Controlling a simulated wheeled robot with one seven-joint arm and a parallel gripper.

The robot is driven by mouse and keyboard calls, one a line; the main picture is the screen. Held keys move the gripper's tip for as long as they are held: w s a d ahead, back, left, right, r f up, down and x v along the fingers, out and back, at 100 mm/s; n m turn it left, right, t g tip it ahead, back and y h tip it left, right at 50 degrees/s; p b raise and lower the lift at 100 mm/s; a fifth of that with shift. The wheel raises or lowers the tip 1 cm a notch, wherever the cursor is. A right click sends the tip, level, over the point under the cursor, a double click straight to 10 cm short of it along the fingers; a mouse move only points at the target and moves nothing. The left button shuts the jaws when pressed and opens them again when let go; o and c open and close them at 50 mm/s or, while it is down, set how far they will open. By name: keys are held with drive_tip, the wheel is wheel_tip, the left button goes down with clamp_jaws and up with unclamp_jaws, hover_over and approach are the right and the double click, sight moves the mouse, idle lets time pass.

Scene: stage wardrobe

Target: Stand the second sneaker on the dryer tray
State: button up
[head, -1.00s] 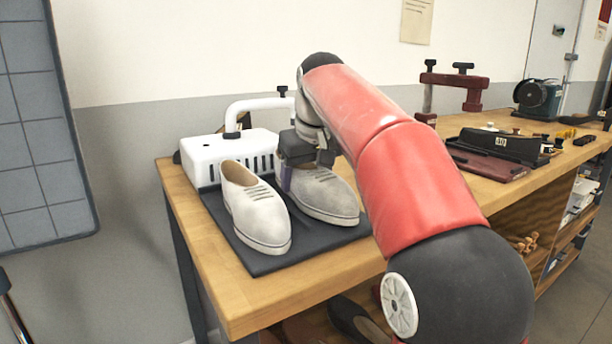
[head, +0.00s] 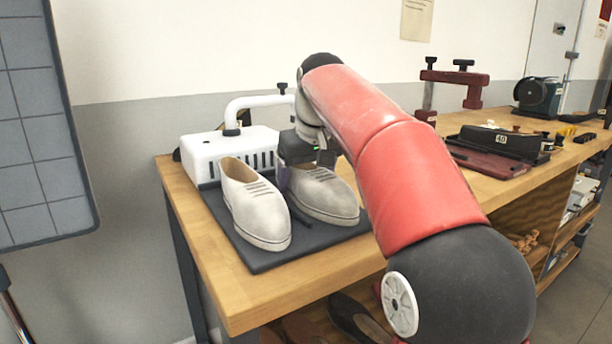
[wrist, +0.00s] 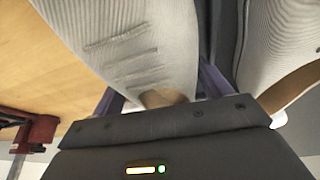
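A pale sneaker (head: 255,205) stands on the left part of the dark dryer tray (head: 265,259), toe toward me. The second sneaker (head: 328,197) is beside it on the right, upright, its sole seemingly on the tray. My gripper (head: 300,178) is at the second sneaker's heel end, a purple finger showing on its left side. In the wrist view, purple fingers flank the heel part of the second sneaker (wrist: 140,50). I cannot tell whether they press on it. The first sneaker (wrist: 285,45) shows at the right. The fingertips are hidden.
A white dryer box (head: 225,155) with a curved pipe stands behind the tray. The bench (head: 300,292) is bare in front. A dark red clamp (head: 455,88) and a black tool (head: 495,143) are farther right. Shoes lie on the shelf below.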

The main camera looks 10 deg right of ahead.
drive_tip(key=shift+o, duration=1.2)
